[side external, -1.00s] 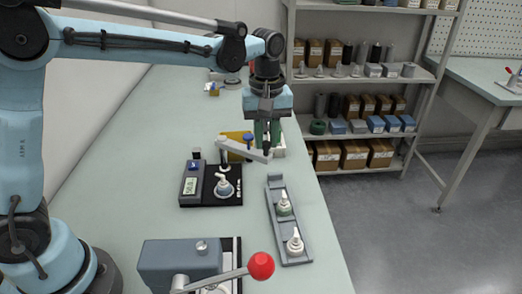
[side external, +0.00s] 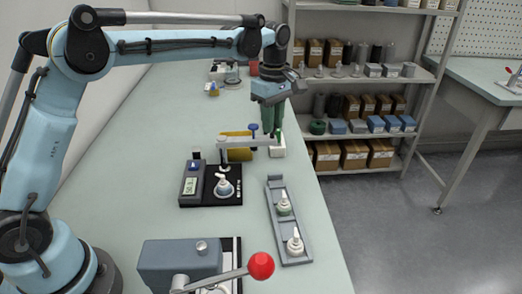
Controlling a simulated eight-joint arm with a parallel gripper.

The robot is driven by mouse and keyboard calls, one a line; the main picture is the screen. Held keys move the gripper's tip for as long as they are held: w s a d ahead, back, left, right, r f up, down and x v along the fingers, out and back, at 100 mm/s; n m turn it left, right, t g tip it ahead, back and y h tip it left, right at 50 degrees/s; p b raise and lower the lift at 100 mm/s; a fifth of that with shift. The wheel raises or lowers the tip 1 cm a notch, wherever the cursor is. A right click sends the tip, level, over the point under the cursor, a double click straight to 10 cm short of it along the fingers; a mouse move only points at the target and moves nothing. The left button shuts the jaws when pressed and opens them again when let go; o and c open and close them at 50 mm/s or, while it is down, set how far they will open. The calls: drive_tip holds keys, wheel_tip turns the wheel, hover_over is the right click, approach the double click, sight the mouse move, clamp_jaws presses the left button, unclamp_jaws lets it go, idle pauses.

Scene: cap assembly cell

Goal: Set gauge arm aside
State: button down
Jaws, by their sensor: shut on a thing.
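The gauge arm (side external: 240,142) is a light grey bar that reaches right from a post at the back of the black gauge station (side external: 231,198). A white bottle-like part with a nozzle (side external: 224,187) stands on the station, in front of the bar. My gripper (side external: 272,134), with green fingers, points down at the right end of the bar and is shut on it. The fingertips are small here, and the exact grip is hard to see.
A grey rack (side external: 293,218) holds two white nozzled parts. A lever with a red knob (side external: 261,266) stands in front. The table's left side is clear.

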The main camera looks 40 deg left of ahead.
drive_tip(key=shift+w+a, duration=0.1)
drive_tip(key=shift+a, duration=0.1)
drive_tip(key=c, duration=1)
unclamp_jaws()
drive_tip(key=shift+d, duration=0.1)
wheel_tip(320, 180, up, 12)
drive_tip(key=shift+r, duration=0.1)
